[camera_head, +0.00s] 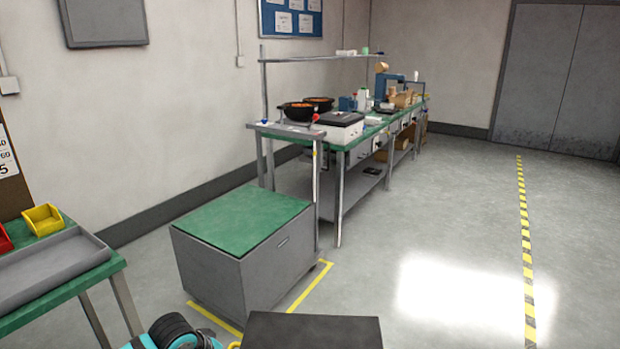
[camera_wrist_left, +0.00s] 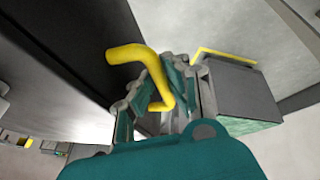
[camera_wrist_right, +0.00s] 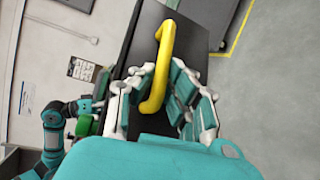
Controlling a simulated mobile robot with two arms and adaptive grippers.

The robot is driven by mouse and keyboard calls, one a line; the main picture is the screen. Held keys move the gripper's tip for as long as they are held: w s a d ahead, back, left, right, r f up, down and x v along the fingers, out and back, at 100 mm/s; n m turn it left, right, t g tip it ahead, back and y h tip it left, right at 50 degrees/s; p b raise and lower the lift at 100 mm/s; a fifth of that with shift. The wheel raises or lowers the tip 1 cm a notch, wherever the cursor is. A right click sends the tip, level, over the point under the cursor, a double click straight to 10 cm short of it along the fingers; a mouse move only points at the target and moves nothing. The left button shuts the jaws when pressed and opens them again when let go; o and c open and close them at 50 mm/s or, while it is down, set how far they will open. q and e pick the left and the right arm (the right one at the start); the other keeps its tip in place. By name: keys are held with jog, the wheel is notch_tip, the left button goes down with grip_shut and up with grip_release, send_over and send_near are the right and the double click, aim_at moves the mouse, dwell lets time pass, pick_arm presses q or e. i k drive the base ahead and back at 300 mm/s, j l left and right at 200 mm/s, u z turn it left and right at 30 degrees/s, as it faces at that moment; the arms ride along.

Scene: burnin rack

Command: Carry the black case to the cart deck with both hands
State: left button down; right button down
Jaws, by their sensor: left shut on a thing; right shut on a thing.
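The black case (camera_head: 312,331) is at the bottom edge of the head view, its near part cut off. In the left wrist view my left gripper (camera_wrist_left: 155,92) is shut on a yellow handle (camera_wrist_left: 128,54) of the case (camera_wrist_left: 75,45). In the right wrist view my right gripper (camera_wrist_right: 160,100) is shut on the other yellow handle (camera_wrist_right: 162,50), beside the dark case side (camera_wrist_right: 140,48). The cart, a grey box with a green deck (camera_head: 245,220), stands ahead of the case and to its left. The deck is bare. What is under the case is hidden.
Yellow floor tape (camera_head: 310,287) borders the cart. A green-topped bench (camera_head: 60,280) with a grey tray and a yellow bin is at left. A long workbench (camera_head: 345,135) with bowls and devices stands behind the cart. The floor at right (camera_head: 430,270) is clear.

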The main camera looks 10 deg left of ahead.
aim_at(243, 223)
jog(key=i+j, duration=0.1)
jog(key=i, duration=0.6)
jog(key=i+j, duration=0.15)
jog(key=i, duration=0.55)
jog(key=i+l, duration=0.15)
jog(key=i, duration=0.45)
jog(key=i+l+u, duration=0.15)
jog(key=i, duration=0.45)
jog(key=i+l+u, duration=0.1)
jog(key=i+u, duration=0.15)
jog(key=u, duration=0.15)
jog(key=i+l+u, duration=0.15)
jog(key=u, duration=0.3)
jog(key=i+l+u, duration=0.4)
jog(key=i+u, duration=0.25)
jog(key=k+l, duration=0.05)
jog(key=k, duration=0.05)
